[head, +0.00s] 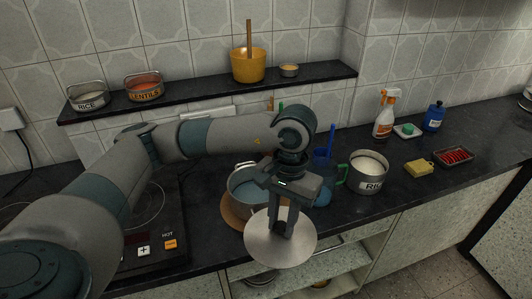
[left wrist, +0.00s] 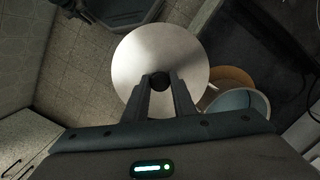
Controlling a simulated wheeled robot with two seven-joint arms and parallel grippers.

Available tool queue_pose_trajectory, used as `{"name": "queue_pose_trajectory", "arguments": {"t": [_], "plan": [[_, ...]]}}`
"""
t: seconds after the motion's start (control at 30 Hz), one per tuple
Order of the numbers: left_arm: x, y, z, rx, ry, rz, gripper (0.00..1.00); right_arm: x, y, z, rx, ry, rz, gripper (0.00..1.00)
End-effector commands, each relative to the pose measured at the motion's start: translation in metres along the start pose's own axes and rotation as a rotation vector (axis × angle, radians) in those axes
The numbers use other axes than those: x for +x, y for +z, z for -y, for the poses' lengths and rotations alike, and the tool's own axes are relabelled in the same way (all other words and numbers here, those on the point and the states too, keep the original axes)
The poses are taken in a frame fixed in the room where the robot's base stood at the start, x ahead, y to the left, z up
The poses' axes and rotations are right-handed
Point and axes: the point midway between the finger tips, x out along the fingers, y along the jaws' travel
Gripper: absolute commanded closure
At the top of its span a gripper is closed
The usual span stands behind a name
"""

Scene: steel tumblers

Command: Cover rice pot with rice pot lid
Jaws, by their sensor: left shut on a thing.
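My left gripper (head: 284,227) is shut on the dark knob of a round steel lid (head: 263,245). In the left wrist view the lid (left wrist: 185,50) is held flat between the fingers (left wrist: 160,85). It hangs in front of the counter edge. An open pot with bluish contents (head: 243,186) stands on a round wooden board (head: 230,212) just behind the lid, partly hidden by my gripper; it also shows in the left wrist view (left wrist: 247,101). A steel pot labelled "RI…" (head: 368,172) with white contents stands uncovered to the right. My right gripper is not in view.
A blue vessel with a tall utensil (head: 323,180) and green mug stand between the two pots. A hob (head: 145,215) is on the left. A yellow sponge (head: 418,168), red tray (head: 453,157) and spray bottle (head: 385,115) are right. The shelf holds labelled tins (head: 87,97).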

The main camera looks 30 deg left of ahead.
Motion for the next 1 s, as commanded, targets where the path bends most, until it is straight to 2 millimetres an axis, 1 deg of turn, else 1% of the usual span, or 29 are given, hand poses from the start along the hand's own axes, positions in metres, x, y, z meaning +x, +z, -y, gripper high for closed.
{"name": "queue_pose_trajectory", "arguments": {"t": [0.17,0.27,0.37,0.47,0.57,0.67,0.77,0.87,1.0], "plan": [[0.000,0.000,0.000,0.000,0.000,0.000,1.00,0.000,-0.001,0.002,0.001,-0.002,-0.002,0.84],[-0.001,0.000,0.000,-0.005,0.001,0.000,1.00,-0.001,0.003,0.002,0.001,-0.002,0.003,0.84],[-0.003,-0.002,0.001,-0.037,0.005,0.000,1.00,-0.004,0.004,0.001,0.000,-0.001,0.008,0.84],[-0.007,-0.007,0.004,-0.115,0.017,-0.001,1.00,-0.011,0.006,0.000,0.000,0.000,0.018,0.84],[-0.013,-0.015,0.009,-0.250,0.034,-0.003,1.00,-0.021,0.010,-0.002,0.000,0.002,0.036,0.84],[-0.021,-0.026,0.016,-0.440,0.058,-0.003,1.00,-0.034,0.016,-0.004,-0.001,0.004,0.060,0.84],[-0.029,-0.040,0.028,-0.676,0.086,-0.002,1.00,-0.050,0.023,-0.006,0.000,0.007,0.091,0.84],[-0.036,-0.057,0.043,-0.939,0.116,-0.001,1.00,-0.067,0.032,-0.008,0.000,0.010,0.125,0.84],[-0.046,-0.078,0.071,-1.313,0.156,0.001,1.00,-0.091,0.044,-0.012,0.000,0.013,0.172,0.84]]}}
